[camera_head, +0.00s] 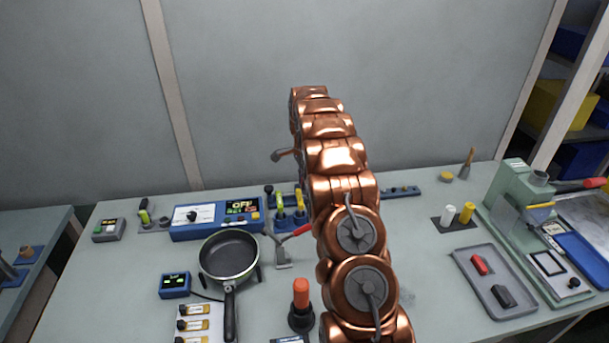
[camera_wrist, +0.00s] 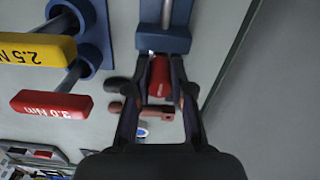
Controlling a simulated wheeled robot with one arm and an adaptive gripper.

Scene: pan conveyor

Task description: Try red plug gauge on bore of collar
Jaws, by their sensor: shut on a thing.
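In the wrist view my gripper (camera_wrist: 161,73) is shut on a small red piece, which looks like the red plug gauge (camera_wrist: 159,78). Its upper end lies close to a blue block (camera_wrist: 163,41) with a grey bar above it; I cannot tell whether they touch. I cannot make out the collar or its bore for certain. In the head view my copper-coloured arm hides the gripper and the held piece.
Yellow (camera_wrist: 38,48) and red (camera_wrist: 52,104) torque drivers stand left of the gripper. A black pan (camera_head: 229,255), a red-topped tool (camera_head: 301,293), a grey tray (camera_head: 466,260) with red and black pieces, and a green press (camera_head: 507,190) occupy the bench.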

